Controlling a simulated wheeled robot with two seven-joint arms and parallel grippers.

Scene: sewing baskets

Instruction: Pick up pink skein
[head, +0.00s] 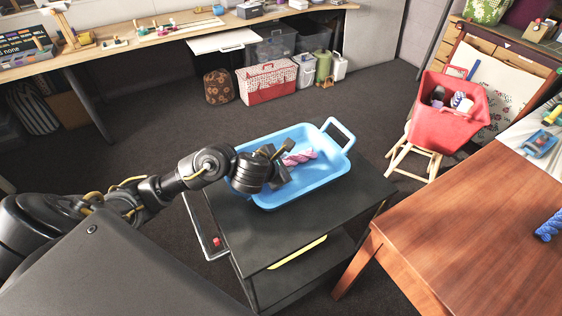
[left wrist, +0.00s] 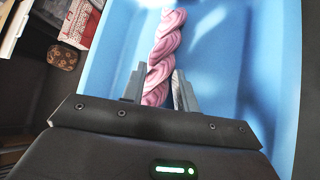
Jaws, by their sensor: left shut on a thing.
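The pink skein (head: 300,157) is a twisted bundle of yarn inside the blue tray (head: 285,198), which sits on a black cart. My left gripper (head: 280,170) reaches into the tray from the left and is shut on the near part of the skein. In the left wrist view the skein (left wrist: 166,45) runs up from between the two grey fingers (left wrist: 157,92), over the blue tray floor. Whether the skein touches the tray floor is hard to tell. My right gripper is not in view.
The black cart (head: 285,240) has free top around the tray. A brown wooden table (head: 470,235) stands at the right with a blue skein (head: 549,227) at its edge. A red basket (head: 445,118) stands on a stool behind. A workbench (head: 130,40) runs along the back.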

